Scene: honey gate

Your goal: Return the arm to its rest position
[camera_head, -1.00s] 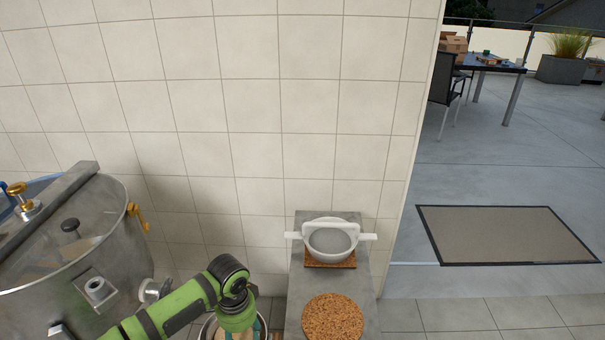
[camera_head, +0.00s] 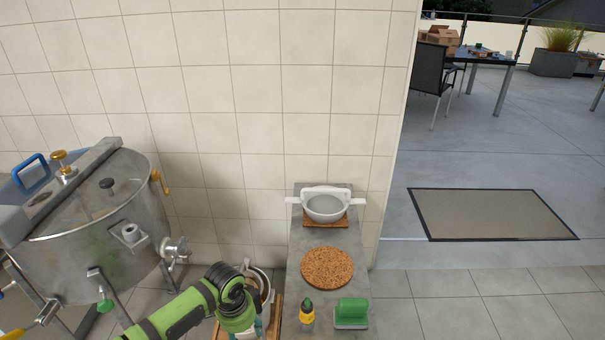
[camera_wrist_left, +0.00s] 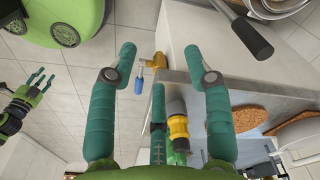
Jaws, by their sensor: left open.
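My left arm comes in from the lower left in the head view. Its green wrist (camera_head: 232,305) is low in the picture, left of the grey counter, and hides most of the gripper.
A steel tank (camera_head: 95,235) stands left. A pot (camera_head: 262,283) is behind the wrist.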

